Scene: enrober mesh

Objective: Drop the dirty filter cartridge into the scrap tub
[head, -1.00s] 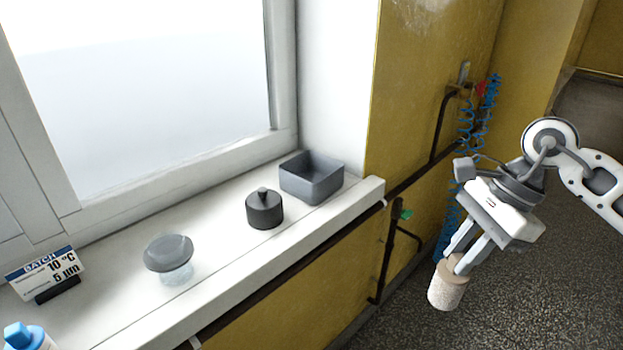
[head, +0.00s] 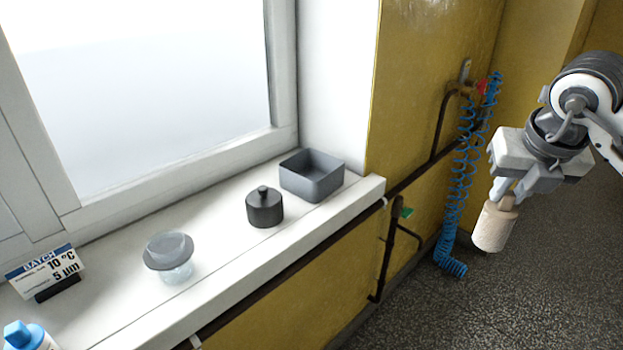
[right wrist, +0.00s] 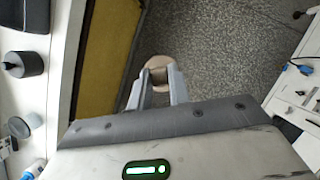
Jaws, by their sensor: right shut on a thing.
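The filter cartridge (head: 494,228) is a beige-white cylinder with a tan top. My right gripper (head: 504,196) is shut on its top end and holds it slightly tilted, over the floor right of the window sill. In the right wrist view the cartridge (right wrist: 158,68) shows between the two fingertips. A grey, square, open tub (head: 312,177) stands at the right end of the sill, to the left of the gripper and well apart from it. Its visible inside looks empty. I see no label that marks it as the scrap tub. My left gripper is out of view.
On the sill (head: 215,270) stand a dark lidded pot (head: 264,208), a glass jar with a grey top (head: 170,257), a batch sign (head: 47,273) and a blue-capped bottle (head: 27,336). Pipes and a blue coiled hose (head: 462,180) run along the yellow wall.

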